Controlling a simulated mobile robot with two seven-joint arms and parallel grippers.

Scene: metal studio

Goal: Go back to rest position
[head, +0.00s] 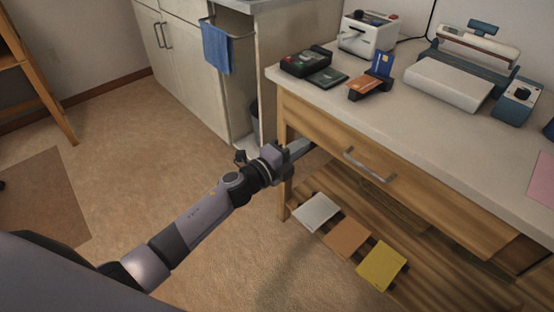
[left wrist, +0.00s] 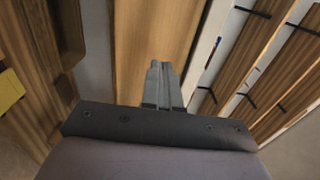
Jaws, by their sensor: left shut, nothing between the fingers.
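My left arm reaches in from the lower left of the head view. My left gripper (head: 301,148) is shut and empty, in front of the wooden workbench's left end, below the tabletop. In the left wrist view its two fingers (left wrist: 162,85) are together, with a wooden face of the bench (left wrist: 150,35) beyond them. I cannot tell from these views whether the fingertips touch the wood. My right gripper is in neither view.
The workbench top (head: 420,115) holds a card reader (head: 305,61), an orange-and-black card holder (head: 370,88) and other devices. A closed drawer with a metal handle (head: 362,163) faces me. Coloured pads, including a yellow one (head: 382,266), lie on the lower slatted shelf. Open floor (head: 150,140) lies left.

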